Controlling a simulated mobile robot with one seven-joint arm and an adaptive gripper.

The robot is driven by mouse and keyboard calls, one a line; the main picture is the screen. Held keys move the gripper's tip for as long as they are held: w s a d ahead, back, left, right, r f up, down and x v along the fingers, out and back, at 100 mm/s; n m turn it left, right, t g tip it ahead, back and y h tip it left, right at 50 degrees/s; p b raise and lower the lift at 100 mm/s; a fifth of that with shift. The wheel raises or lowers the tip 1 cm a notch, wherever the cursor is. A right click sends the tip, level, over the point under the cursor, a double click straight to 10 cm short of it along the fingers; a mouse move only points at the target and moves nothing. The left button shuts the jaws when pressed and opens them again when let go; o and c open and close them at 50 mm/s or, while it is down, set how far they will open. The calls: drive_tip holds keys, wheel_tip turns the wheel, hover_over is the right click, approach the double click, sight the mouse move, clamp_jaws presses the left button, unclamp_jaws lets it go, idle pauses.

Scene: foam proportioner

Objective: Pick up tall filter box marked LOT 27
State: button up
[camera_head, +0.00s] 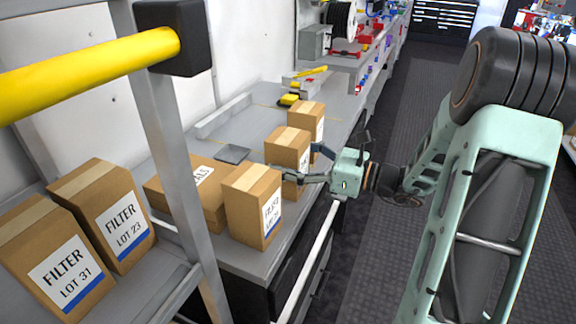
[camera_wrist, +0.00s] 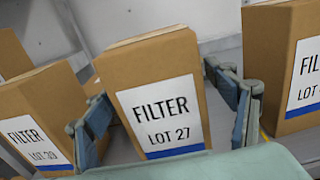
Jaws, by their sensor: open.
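The tall brown filter box marked LOT 27 (camera_wrist: 152,72) stands upright in the middle of the wrist view, its white label with a blue bottom stripe facing me. In the head view it appears to be the middle box of the row (camera_head: 287,147), on the grey counter (camera_head: 262,260). My gripper (camera_head: 299,164) is open in front of it. In the wrist view my gripper (camera_wrist: 164,100) has one finger at each side of the box. I cannot tell whether either finger touches it. The box's lower end is hidden behind my gripper's body.
Another filter box (camera_wrist: 38,118) stands close on the left, and one (camera_wrist: 285,70) on the right. A low, wide box (camera_head: 190,190) lies behind the row. LOT 23 (camera_head: 108,215) and LOT 31 (camera_head: 55,260) sit on a near-left shelf. The aisle floor (camera_head: 385,130) is clear.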

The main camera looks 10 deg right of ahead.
drive_tip(key=shift+c, duration=0.6)
drive_tip(key=c, duration=1.2)
drive_tip(key=shift+r, duration=0.1)
drive_tip(key=shift+c, duration=0.2)
